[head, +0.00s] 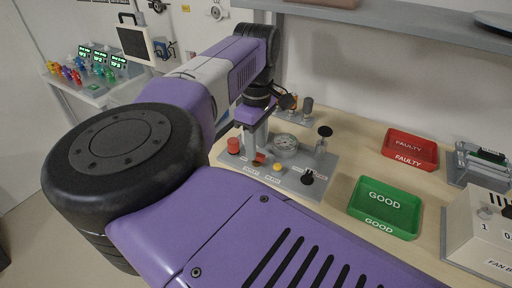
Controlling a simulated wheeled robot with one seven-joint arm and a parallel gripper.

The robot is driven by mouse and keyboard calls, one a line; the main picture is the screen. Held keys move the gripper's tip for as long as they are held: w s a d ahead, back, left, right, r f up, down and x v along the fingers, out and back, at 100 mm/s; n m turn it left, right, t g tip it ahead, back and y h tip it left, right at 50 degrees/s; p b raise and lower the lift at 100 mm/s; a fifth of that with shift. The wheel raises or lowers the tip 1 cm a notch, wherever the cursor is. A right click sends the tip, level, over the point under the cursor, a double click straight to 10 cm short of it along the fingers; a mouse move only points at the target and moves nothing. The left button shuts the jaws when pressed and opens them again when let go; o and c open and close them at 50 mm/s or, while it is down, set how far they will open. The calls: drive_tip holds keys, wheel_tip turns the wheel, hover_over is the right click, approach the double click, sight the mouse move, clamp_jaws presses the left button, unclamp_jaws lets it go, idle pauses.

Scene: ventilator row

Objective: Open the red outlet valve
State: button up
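A grey control panel (318,165) lies on the wooden bench. A round red knob (233,146) stands at its left end. A smaller red part (259,158), perhaps a valve handle, sits right of it, partly covered from above. I cannot tell for certain which red part is the outlet valve. My gripper (258,148) points down over the left part of the panel, very close to the smaller red part. Contact cannot be made out. Its fingers are small and seen edge-on, so their opening is unclear.
The panel also carries a round gauge (285,143), a yellow button (278,167), a black knob (307,178) and a taller black-topped valve (325,131). A red FAULTY tray (427,164) and green GOOD tray (410,228) are to the right. A shelf (400,28) overhangs behind.

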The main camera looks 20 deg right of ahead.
drive_tip(key=shift+f, duration=0.9)
clamp_jaws()
